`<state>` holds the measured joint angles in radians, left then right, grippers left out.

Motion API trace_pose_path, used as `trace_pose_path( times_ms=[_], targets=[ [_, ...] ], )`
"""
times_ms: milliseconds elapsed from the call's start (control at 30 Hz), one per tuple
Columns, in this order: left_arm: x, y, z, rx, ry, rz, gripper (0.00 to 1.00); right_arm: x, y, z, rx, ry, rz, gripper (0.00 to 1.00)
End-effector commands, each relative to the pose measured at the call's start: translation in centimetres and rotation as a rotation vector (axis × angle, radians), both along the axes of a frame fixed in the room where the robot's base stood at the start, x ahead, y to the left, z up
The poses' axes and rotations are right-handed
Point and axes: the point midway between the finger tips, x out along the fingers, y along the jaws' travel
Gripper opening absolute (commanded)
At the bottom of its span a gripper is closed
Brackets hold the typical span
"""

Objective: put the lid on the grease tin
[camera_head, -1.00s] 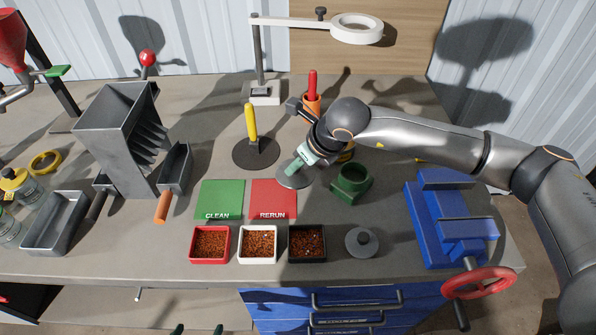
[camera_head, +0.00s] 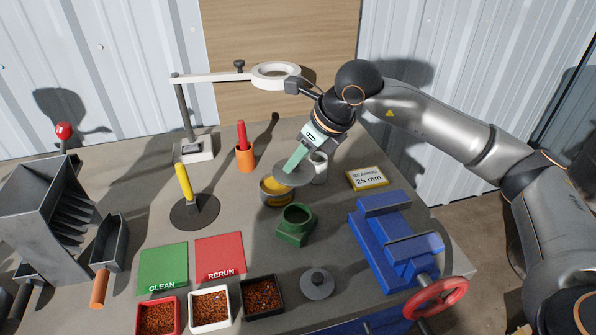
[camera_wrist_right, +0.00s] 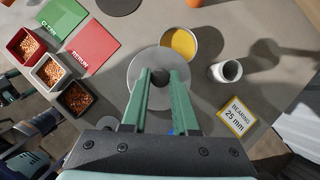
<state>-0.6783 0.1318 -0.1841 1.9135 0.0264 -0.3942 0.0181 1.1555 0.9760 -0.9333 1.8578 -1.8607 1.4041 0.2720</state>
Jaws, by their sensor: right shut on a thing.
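My right gripper (camera_head: 291,168) is shut on the knob of a round grey lid (camera_head: 296,181). It holds the lid above the bench, overlapping the grease tin in the head view. The grease tin (camera_head: 276,194) is a low round metal tin with yellow grease inside, partly hidden by the lid. In the right wrist view the lid (camera_wrist_right: 134,82) hangs between the green fingers, and the open tin (camera_wrist_right: 179,44) lies just beyond it. The lid covers a little of the tin's near edge there.
A white cup (camera_head: 319,169) stands right behind the tin. A green fitting (camera_head: 295,226) stands in front. A bearing sign (camera_head: 367,178) and a blue vise (camera_head: 398,240) are to the right. A second grey knobbed disc (camera_head: 317,283) lies in front. A yellow-handled stand (camera_head: 194,211) is left.

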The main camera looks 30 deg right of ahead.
Motion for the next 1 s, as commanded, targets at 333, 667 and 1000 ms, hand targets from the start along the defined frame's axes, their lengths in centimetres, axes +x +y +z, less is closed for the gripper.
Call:
trace_pose_path(
  times_ms=[333,667,1000],
  targets=[
    [0.0,0.0,4.8,0.000,-0.001,0.000,1.00,7.9,0.5,0.3,0.003,0.008,-0.238,0.00],
    [0.0,0.0,5.1,0.000,-0.001,0.000,1.00,9.2,0.6,-1.2,0.000,0.001,-0.308,0.00],
    [0.0,0.0,3.7,0.000,-0.001,0.000,1.00,9.2,0.6,-3.4,0.000,0.002,-0.306,0.00]
  ],
)
